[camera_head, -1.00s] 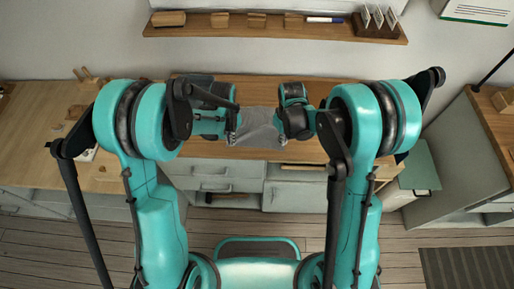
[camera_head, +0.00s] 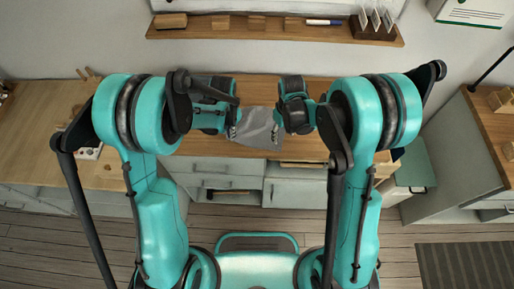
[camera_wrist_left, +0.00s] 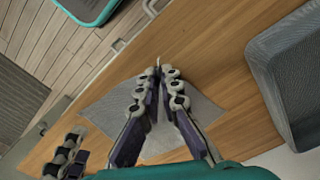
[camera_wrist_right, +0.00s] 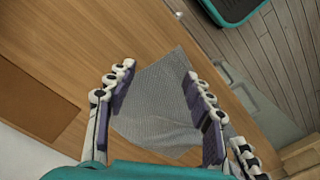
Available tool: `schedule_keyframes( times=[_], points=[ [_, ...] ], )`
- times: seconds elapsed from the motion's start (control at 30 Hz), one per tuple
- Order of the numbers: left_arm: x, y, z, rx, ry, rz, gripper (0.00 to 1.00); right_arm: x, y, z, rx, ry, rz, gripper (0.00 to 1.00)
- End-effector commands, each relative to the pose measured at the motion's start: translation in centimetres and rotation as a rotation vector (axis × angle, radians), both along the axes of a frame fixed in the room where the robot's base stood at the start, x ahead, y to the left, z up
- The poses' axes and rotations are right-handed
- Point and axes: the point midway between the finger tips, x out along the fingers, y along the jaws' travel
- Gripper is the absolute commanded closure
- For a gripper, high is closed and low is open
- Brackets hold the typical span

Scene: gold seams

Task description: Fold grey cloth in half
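The grey cloth (camera_head: 260,128) lies on the wooden table between my two grippers, partly hidden by them. My left gripper (camera_head: 233,130) is at its left side. In the left wrist view the left fingers (camera_wrist_left: 157,70) converge, their tips close together at a corner of the cloth (camera_wrist_left: 205,112); the pinch itself is hard to see. My right gripper (camera_head: 280,128) is at the cloth's right side. In the right wrist view its fingers (camera_wrist_right: 160,72) are wide apart, with the cloth (camera_wrist_right: 155,110) lying below and between them.
The wooden table (camera_head: 200,146) has bare surface around the cloth. A dark grey tray (camera_wrist_left: 295,70) shows beside the cloth in the left wrist view. A shelf (camera_head: 230,32) with small blocks and a marker is on the wall behind. Drawers (camera_head: 225,170) are under the table's front edge.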

Motion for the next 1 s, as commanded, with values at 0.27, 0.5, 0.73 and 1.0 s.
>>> schedule_keyframes(
  times=[0.27,0.5,0.73,1.0],
  points=[
    [0.0,0.0,0.0,0.0,0.0,0.0,1.0,-0.3,0.6,1.2,0.0,0.0,-0.02,0.61],
    [0.0,0.0,0.0,0.0,0.0,0.0,1.0,-1.5,2.5,5.2,0.0,0.0,-0.109,0.61],
    [0.0,0.0,0.0,0.0,0.0,0.0,1.0,-1.6,2.7,3.9,0.0,0.0,-0.123,0.61],
    [0.0,0.0,0.0,0.0,0.0,0.0,1.0,-1.6,2.7,-0.3,0.0,0.0,-0.123,0.61]
  ],
)
